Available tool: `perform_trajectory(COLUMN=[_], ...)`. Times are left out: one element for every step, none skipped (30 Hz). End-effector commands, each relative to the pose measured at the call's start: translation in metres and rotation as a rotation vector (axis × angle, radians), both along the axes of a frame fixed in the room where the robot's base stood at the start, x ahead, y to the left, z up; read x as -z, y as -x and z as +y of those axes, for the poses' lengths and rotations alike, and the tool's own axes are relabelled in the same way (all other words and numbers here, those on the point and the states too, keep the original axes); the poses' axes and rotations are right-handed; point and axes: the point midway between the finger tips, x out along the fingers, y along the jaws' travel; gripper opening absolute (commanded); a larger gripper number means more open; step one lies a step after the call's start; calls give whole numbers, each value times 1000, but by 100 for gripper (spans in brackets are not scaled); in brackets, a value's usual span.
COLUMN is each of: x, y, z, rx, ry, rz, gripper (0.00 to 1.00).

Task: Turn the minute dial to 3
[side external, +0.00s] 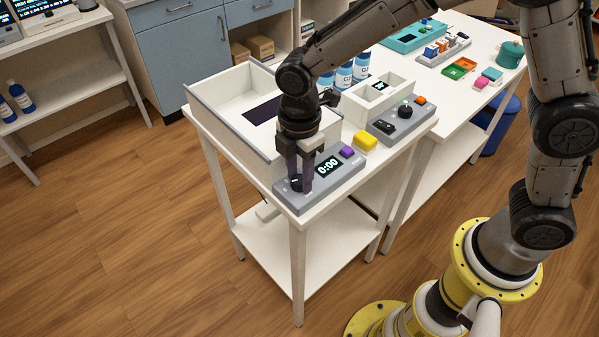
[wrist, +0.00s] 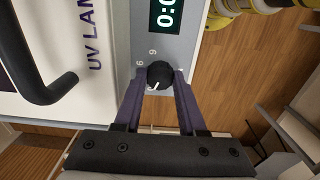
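The minute dial (wrist: 160,73) is a black round knob on the grey control panel (side external: 336,175) of the UV lamp box. Its white pointer mark faces the lower left in the wrist view. In the side view my gripper (side external: 299,185) reaches down to the panel's near-left end and partly hides the dial. The display (side external: 327,167) reads 0:00.
A purple button (side external: 346,152) sits on the panel, with a yellow block (side external: 365,141) beside it. The white open box (side external: 222,92) stands behind. A second device (side external: 403,120) with a dial and orange button is to the right. A black handle (wrist: 45,75) shows at left.

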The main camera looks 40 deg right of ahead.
Motion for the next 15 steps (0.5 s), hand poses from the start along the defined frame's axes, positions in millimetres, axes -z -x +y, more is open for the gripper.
perform_trajectory(x=[0,0,0,0,0,0,0,-1,-1,-1,-1,-1,-1,-1,-1], y=[0,0,0,0,0,0,0,0,0,0,0,0,0,0,0], z=[0,0,0,0,0,0,0,0,0,0,0,0,0,0,0], rx=[0,0,0,0,0,0,0,0,1,2,3,7,12,17,28], ry=[0,0,0,0,0,0,0,0,0,0,0,0,-1,-1,-1], rz=[0,0,0,0,0,0,0,0,0,-1,-1,-1,-1,-1,-1], gripper=[22,16,9,4,0,0,0,0,0,0,0,0,0,0,0])
